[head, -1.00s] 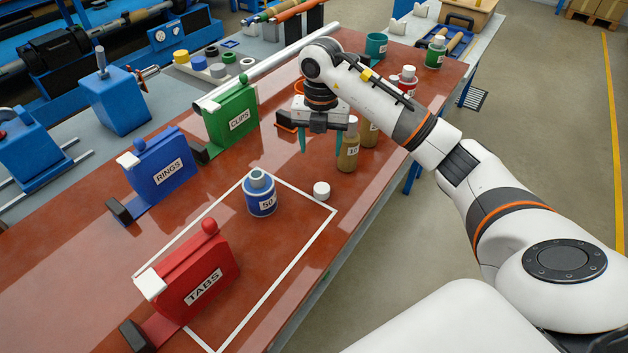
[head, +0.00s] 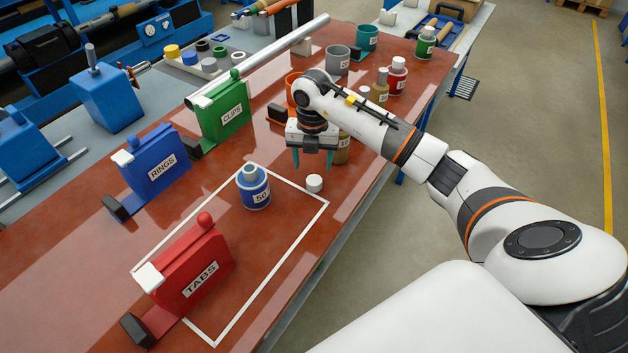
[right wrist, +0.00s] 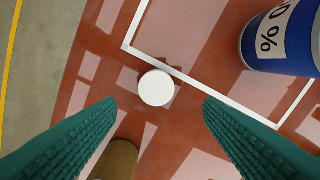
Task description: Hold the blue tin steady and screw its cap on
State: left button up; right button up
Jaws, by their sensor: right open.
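The blue tin (head: 253,188), labelled 50, stands upright inside the white outlined area, its narrow neck uncovered. In the right wrist view the tin (right wrist: 285,42) is at the upper right. The white cap (head: 314,183) lies on the table right of the tin, by the white line. In the right wrist view the cap (right wrist: 157,88) shows ahead of and between the fingers. My right gripper (head: 313,160) is open and empty, pointing down, above and just behind the cap. My left gripper is not in view.
A tan bottle (head: 342,150) stands close behind my right gripper. Red TABS (head: 195,268), blue RINGS (head: 158,165) and green CLIPS (head: 224,108) holders stand to the left. Several bottles and cups stand at the far end. The table's right edge is near the cap.

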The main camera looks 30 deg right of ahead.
aim_at(314, 179)
jog(key=shift+s+f+p, duration=0.15)
jog(key=shift+f+p, duration=0.2)
jog(key=shift+f, duration=0.05)
notch_tip(314, 179, down, 4)
jog(key=shift+s+r+p, duration=0.15)
jog(key=shift+p, duration=0.4)
jog(key=shift+f, duration=0.35)
jog(key=c, duration=1)
